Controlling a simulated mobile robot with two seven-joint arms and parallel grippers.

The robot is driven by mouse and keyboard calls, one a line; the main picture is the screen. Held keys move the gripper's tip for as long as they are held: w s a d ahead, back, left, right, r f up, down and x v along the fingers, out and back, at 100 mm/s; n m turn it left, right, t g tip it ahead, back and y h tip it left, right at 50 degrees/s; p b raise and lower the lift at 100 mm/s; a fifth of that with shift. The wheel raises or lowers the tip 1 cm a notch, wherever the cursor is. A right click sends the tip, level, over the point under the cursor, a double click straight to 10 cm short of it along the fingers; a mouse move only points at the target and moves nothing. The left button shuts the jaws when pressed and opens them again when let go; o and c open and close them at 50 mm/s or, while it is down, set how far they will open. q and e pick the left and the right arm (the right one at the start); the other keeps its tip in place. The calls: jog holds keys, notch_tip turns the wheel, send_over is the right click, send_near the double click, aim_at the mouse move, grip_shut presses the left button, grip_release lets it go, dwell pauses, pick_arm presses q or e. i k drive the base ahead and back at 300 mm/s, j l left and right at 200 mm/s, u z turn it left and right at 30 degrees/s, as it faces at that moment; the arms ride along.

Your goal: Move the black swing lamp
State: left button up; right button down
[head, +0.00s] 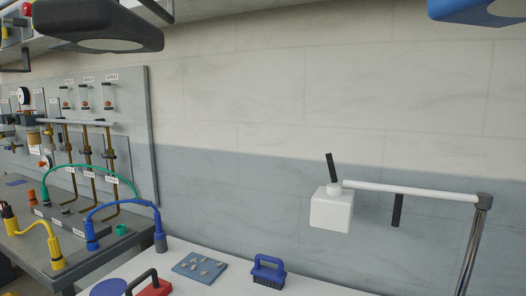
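A black lamp head (98,22) hangs at the top left in the head view, close to the camera. It is a dark box with a pale round face on its underside. Its arm and mount are not clearly visible, and its upper part is cut off by the frame edge. Neither of my grippers is in view, so nothing shows of their distance from the lamp.
A white lamp head (331,208) on a pole arm stands at right, with black handles. A blue lamp (480,10) is cut off top right. A pipe panel (135,110) stands left. Below are a white table (215,280), a blue brush (268,271) and a blue mat (199,267).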

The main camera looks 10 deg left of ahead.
aim_at(110, 25)
jog(key=j, duration=0.55)
jog(key=i+j, duration=0.15)
jog(key=j, duration=0.95)
jog(key=i+u, duration=0.05)
